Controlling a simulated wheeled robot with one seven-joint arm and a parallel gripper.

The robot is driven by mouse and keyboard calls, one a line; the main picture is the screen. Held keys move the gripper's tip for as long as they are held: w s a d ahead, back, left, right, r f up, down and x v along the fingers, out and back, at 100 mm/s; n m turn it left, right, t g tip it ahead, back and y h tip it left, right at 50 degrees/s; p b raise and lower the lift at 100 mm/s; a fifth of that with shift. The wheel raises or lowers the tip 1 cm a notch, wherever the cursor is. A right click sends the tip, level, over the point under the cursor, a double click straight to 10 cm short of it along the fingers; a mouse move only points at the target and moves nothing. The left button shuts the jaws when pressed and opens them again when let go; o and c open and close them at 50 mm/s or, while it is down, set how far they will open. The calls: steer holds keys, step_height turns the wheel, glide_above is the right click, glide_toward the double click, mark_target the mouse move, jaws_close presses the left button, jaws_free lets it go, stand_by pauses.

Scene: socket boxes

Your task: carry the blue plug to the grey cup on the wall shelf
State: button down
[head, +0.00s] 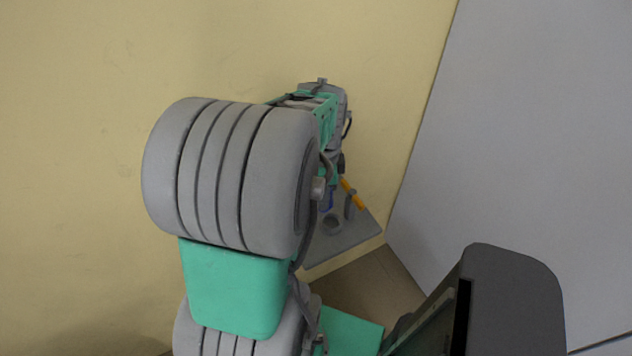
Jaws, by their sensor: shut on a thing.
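The blue plug (327,200) shows as a small dark blue piece just below the end of my arm, mostly hidden by my arm links. My gripper (331,188) is largely hidden behind the arm; it is shut on the blue plug, above the wall shelf. The grey cup (331,224) stands on the grey wall shelf (345,243), just below the plug in the picture. Whether plug and cup touch cannot be told from this view.
An orange bar (355,197) slants beside the gripper, and a small grey upright piece (349,207) stands near the cup. The yellow wall (80,150) is behind the shelf. A large grey panel (530,130) rises on the right.

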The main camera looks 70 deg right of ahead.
mark_target(331, 203)
steer(key=shift+s+d+r+m, duration=0.1)
steer(key=shift+s+r+m, duration=0.05)
steer(key=shift+s+m, duration=0.45)
steer(key=shift+s+d+r+m, duration=0.15)
steer(key=shift+s+m, duration=0.25)
steer(key=shift+s, duration=0.25)
step_height(331, 203, down, 4)
steer(key=b, duration=0.3)
steer(key=shift+f, duration=0.15)
steer(key=shift+w+a, duration=0.1)
steer(key=shift+w, duration=0.1)
steer(key=shift+f, duration=0.15)
steer(key=shift+f+b, duration=0.8)
steer(key=shift+f, duration=0.1)
